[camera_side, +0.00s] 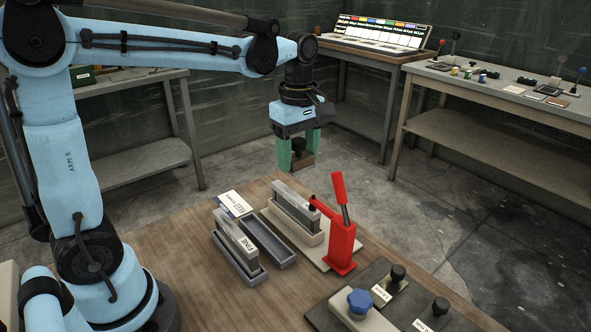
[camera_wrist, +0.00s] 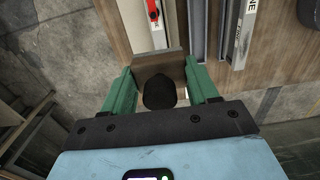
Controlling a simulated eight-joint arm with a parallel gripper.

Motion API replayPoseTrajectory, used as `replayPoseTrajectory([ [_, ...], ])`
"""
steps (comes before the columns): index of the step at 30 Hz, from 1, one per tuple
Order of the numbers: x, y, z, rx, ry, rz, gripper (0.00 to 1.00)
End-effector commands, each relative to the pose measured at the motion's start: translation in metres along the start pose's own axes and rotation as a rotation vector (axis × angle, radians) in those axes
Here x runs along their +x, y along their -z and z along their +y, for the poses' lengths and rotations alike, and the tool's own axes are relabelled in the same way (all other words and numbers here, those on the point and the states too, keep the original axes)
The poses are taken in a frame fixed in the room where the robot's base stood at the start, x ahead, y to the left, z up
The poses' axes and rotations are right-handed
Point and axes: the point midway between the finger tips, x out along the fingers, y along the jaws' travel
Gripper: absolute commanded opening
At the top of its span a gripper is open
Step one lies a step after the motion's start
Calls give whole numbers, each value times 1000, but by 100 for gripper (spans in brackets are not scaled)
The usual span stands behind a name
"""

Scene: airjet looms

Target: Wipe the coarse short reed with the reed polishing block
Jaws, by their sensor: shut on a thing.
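My gripper (camera_side: 299,146) is shut on the reed polishing block (camera_side: 302,161), a brown block with a black knob, held in the air above the far edge of the wooden table. In the wrist view the knob (camera_wrist: 160,92) sits between the green fingers. A grey reed (camera_side: 297,207) stands in a beige holder beside a red lever clamp (camera_side: 341,235); no label on it is readable. A second reed (camera_side: 235,237), marked FINE, stands in a grey tray at left. I cannot tell by label which is the coarse short reed. The block is apart from both reeds.
An empty grey tray slot (camera_side: 268,243) lies between the two reeds. A white card (camera_side: 234,203) is behind the FINE reed. The upright red lever (camera_side: 339,190) stands tall beside the beige holder.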

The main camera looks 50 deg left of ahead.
Motion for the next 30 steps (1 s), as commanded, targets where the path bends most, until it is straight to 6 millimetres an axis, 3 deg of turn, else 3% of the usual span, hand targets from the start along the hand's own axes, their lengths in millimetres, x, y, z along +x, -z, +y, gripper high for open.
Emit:
replayPoseTrajectory([
  [23,65,0,0,0,0,0,26],
  [26,82,1,1,0,0,0,26],
  [27,74,6,0,-4,-1,0,21],
  [30,74,15,0,-3,0,0,21],
])
